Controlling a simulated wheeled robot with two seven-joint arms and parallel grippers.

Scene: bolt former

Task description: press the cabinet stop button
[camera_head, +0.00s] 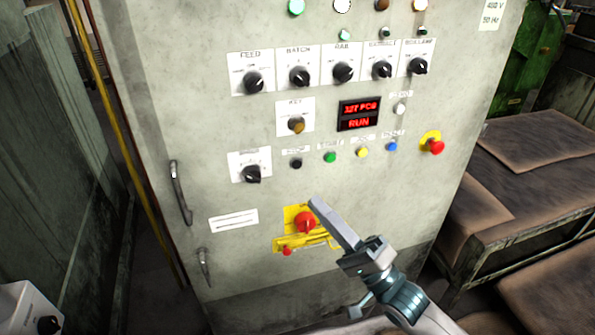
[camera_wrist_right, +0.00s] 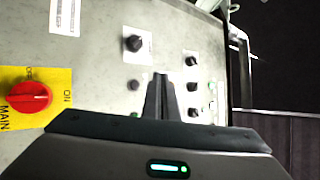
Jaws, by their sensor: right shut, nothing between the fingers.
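The grey cabinet (camera_head: 225,185) fills the middle of the head view. A row of small buttons crosses its front: a black one (camera_head: 295,163) at the left, whose label looks like STOP but is blurred, then green (camera_head: 330,157), yellow (camera_head: 362,152) and blue (camera_head: 392,147). The black button also shows in the right wrist view (camera_wrist_right: 134,85), left of the fingertips. My right gripper (camera_head: 315,203) is shut and empty, its fingertips below the black and green buttons in the head view; it also shows in the right wrist view (camera_wrist_right: 160,76). Contact with the panel cannot be told. My left gripper is out of view.
A red main switch (camera_head: 305,222) on a yellow plate lies left of my right gripper. A red mushroom button (camera_head: 435,147) sits at the right. The display (camera_head: 359,114) reads RUN. Rotary knobs line the panel above. A metal table (camera_head: 525,205) stands at the right.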

